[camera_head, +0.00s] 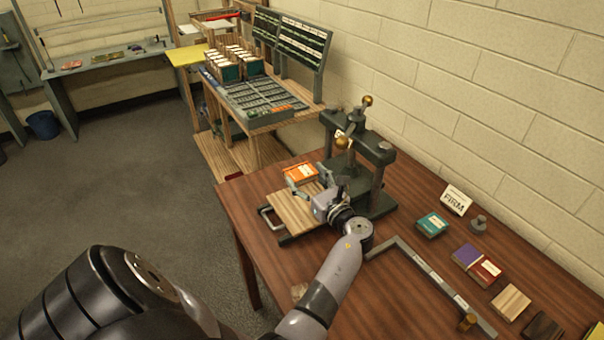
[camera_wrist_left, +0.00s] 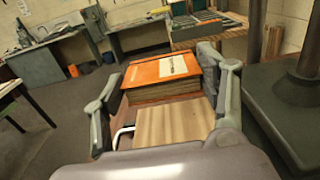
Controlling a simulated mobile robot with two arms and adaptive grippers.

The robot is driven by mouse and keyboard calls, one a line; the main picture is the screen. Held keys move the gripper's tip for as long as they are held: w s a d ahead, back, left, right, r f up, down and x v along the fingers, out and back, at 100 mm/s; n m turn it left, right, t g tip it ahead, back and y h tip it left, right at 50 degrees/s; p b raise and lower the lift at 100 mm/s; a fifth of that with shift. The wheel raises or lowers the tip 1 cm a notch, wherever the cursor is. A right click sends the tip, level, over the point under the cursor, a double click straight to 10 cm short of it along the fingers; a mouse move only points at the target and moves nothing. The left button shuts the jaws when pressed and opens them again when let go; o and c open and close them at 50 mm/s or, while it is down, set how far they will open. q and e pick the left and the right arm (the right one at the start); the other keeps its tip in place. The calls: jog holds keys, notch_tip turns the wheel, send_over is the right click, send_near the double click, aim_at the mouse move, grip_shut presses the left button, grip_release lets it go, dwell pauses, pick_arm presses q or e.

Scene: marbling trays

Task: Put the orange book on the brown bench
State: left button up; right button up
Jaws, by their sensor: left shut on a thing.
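The orange book (camera_head: 301,174) has a pale label on its cover. It is at the far edge of the press's light wooden board, and I cannot tell whether it touches the board. My left gripper (camera_head: 306,184) is shut on the book. In the left wrist view the book (camera_wrist_left: 163,78) sits between the two fingers (camera_wrist_left: 165,92), its page edges towards me. The brown bench (camera_head: 395,298) lies under the press and extends to the right. My right gripper is not in view.
A dark press (camera_head: 376,160) stands on the bench beside the gripper. A grey angle bar (camera_head: 430,280), a teal book (camera_head: 432,223), a purple book (camera_head: 467,256), a red book (camera_head: 485,272) and a sign (camera_head: 456,199) are further right. Bare bench shows in front of the bar.

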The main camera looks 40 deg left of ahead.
aim_at(307, 210)
pick_arm(q)
jog(key=shift+f, duration=0.1)
dwell(0.3)
notch_tip(307, 210, down, 10)
jog(key=b, duration=0.9)
jog(key=shift+r, duration=0.25)
jog(key=shift+w+f+b, duration=0.1)
jog(key=shift+b, duration=0.2)
jog(key=shift+f, duration=0.2)
jog(key=o, duration=1.2)
